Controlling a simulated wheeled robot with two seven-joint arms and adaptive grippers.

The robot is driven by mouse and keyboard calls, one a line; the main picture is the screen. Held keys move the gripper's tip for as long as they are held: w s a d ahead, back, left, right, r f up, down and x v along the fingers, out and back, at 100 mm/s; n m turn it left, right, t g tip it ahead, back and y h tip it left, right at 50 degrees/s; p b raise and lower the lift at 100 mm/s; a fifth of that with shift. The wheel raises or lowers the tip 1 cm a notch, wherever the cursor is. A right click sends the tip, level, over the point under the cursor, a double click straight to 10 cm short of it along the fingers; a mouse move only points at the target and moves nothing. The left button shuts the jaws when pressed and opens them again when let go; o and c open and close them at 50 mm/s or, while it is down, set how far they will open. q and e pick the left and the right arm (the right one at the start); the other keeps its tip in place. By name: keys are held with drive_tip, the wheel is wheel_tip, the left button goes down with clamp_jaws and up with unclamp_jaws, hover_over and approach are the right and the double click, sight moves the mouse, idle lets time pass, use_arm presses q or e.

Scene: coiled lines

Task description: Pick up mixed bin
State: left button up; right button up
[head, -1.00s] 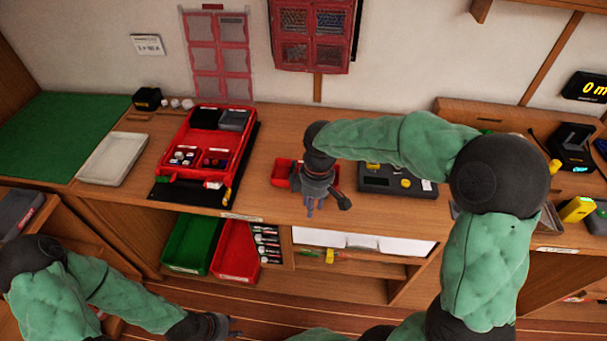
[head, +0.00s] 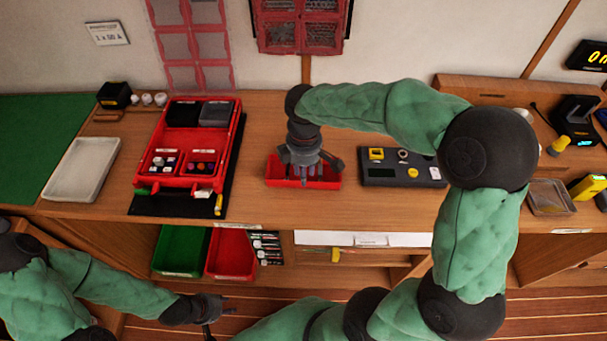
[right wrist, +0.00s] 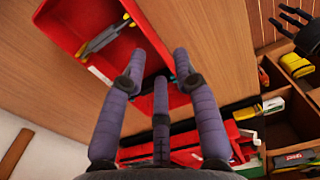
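A small red bin (head: 275,172), which I take to be the mixed bin, sits on the workbench left of a dark console. It shows at the upper left of the right wrist view (right wrist: 62,28), with a grey and yellow tool inside. My right gripper (head: 303,178) points down at the bin and hides its middle. In the right wrist view its fingers (right wrist: 158,75) are spread, with the bin's edge behind them. I cannot tell if they touch it. My left gripper (head: 217,308) hangs low in front of the bench; its finger opening is unclear.
A red case (head: 238,135) with small parts lies to the left on a black mat. The dark console (head: 390,181) is close on the right. A white tray (head: 82,170) is further left. Green (head: 180,250) and red (head: 228,255) bins stand on the shelf below.

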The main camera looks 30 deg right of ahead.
drive_tip(key=shift+w+f+b, duration=0.15)
drive_tip(key=shift+f+b, duration=1.15)
drive_tip(key=shift+f, duration=1.45)
clamp_jaws()
